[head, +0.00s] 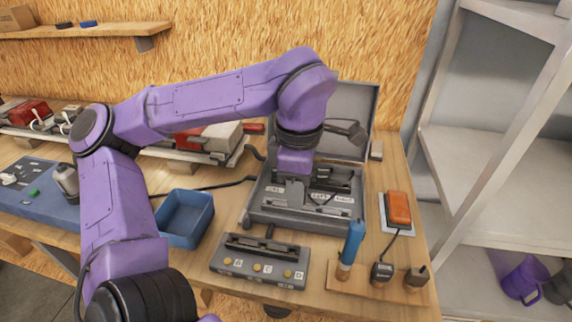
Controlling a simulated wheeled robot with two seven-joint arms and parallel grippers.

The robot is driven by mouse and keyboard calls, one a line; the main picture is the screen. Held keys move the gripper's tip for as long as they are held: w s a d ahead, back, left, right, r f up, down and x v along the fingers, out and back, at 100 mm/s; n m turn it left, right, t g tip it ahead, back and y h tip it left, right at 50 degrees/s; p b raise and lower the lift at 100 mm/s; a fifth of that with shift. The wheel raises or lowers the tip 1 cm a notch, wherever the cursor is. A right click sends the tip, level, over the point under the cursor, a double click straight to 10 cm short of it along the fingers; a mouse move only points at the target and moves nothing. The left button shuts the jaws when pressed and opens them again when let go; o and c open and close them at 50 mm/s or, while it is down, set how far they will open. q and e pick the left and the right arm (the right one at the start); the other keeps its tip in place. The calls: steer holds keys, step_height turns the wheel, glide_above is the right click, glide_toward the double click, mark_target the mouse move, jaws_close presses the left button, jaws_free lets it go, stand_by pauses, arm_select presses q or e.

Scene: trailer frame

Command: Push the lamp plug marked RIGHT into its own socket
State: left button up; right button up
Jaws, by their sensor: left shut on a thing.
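My left gripper (292,190) reaches down into an open grey case (258,215) on the bench. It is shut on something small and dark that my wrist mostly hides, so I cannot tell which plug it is. White labels (318,196) lie along the inside of the case, and one at the right seems to read RIGHT. The sockets there are too small and covered to make out. An orange lamp (398,208) lies right of the case, and its cable runs to a dark plug (381,271) on a wooden board. My right gripper is not in view.
A grey block with lettered knobs (260,262) stands in front of the case. A blue tray (187,218) is left of it. A blue-handled tool (352,245) and a small grey part (416,277) stand on the wooden board (400,290). White shelving (480,160) stands at the right.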

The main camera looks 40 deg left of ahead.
arm_select(q)
steer(key=w+f+p, duration=0.2)
steer(key=w+p, duration=0.2)
steer(key=w, duration=0.7)
steer(key=w+a+f+p, duration=0.1)
steer(key=w+f+p, duration=0.1)
steer(key=w, duration=0.9)
steer(key=shift+a+f+p, duration=0.2)
steer(key=shift+p, duration=0.7)
steer(key=shift+f+b, duration=0.85)
steer(key=shift+f, duration=0.9)
steer(key=shift+f, duration=0.15)
steer(key=shift+f, duration=0.35)
